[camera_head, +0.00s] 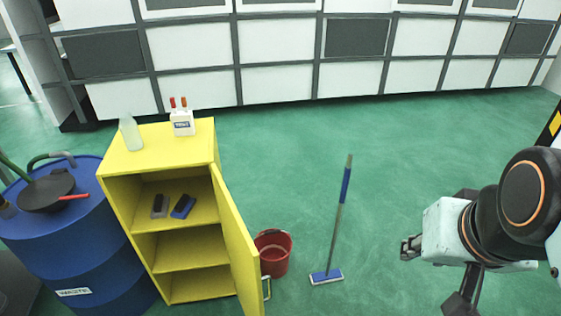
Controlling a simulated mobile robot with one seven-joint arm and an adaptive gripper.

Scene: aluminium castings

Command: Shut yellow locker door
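The yellow locker (158,148) stands left of centre with its front facing me. Its yellow door (236,240) is hinged on the right side and stands open, swung out towards me. Inside, a grey item (159,206) and a blue item (183,206) lie on the upper shelf, and the lower shelves look empty. My arm comes in from the right. My gripper (428,278) is well to the right of the door and apart from it. One finger points left and another part points down, so the fingers look spread, with nothing seen between them.
A red bucket (273,252) stands just behind the door's right side. A mop (338,220) stands upright between door and gripper. A blue waste barrel (70,240) with a pan (46,190) is left of the locker. A bottle (131,132) and white container (182,124) stand on top.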

